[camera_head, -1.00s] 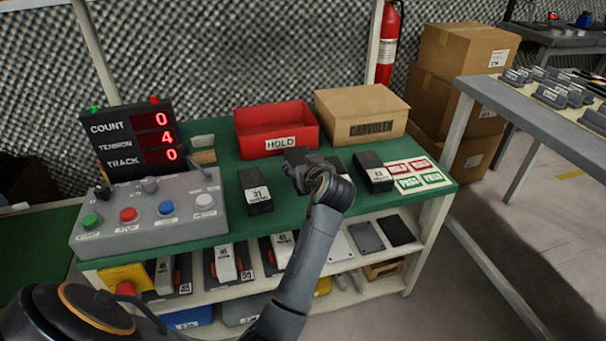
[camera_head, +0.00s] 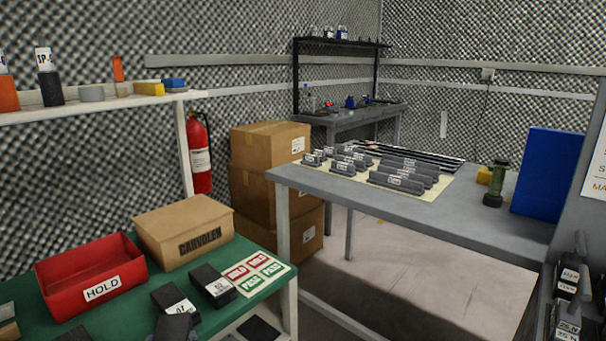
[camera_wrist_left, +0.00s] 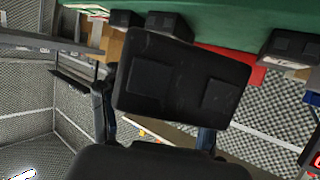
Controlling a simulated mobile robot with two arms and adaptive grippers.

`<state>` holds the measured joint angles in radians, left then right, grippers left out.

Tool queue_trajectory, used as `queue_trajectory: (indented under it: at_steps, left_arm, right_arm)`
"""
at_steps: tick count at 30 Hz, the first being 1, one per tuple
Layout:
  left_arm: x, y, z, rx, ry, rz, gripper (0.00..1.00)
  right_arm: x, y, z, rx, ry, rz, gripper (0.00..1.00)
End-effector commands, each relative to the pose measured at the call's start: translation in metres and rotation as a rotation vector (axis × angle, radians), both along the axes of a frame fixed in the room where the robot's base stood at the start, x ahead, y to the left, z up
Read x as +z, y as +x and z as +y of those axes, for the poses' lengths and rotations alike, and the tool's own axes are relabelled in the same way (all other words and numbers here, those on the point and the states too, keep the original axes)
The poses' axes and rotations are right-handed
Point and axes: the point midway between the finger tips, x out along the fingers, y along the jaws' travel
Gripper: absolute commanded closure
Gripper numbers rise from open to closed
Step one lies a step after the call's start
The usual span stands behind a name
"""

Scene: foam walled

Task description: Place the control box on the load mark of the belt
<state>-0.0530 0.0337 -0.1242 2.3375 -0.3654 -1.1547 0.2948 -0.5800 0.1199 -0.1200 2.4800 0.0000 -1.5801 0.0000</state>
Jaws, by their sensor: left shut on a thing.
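My left gripper (camera_wrist_left: 157,105) is shut on a dark control box (camera_wrist_left: 185,72), with a finger at each side of it. The held box shows a flat face with two raised square pads and covers much of the left wrist view. In the head view only a dark shape (camera_head: 175,328) shows at the bottom edge; I cannot tell whether it is the gripper or the box. Two similar labelled boxes (camera_head: 213,284) (camera_head: 174,301) stand on the green table (camera_head: 250,302). The belt and its load mark are not in view. My right gripper is not in view.
HOLD and PASS stickers (camera_head: 256,270) lie at the table's right end. A grey table (camera_head: 420,212) with several grey parts stands right; stacked cartons (camera_head: 270,185) stand beyond.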

Motion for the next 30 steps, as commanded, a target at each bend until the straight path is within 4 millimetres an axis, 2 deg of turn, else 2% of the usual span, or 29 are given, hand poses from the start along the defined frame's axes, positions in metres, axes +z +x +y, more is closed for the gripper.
queue_trajectory:
  at_steps: [3, 9, 14, 23, 30]
  left_arm:
    - [0.002, -0.023, -0.025, -0.105, -0.009, 0.000, 0.83]
    - [0.005, -0.053, -0.057, -0.235, -0.028, 0.002, 0.83]
    - [0.021, -0.052, -0.058, -0.240, -0.028, -0.001, 0.83]
    - [0.059, -0.051, -0.059, -0.243, -0.027, -0.003, 0.83]
    - [0.104, -0.051, -0.060, -0.244, -0.028, -0.003, 0.83]
  right_arm:
    - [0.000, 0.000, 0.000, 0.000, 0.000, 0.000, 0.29]
    - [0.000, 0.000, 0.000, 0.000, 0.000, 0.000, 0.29]
    - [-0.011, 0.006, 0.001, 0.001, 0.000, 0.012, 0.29]
    - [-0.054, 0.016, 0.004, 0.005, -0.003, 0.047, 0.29]
    - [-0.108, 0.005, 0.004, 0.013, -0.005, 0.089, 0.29]
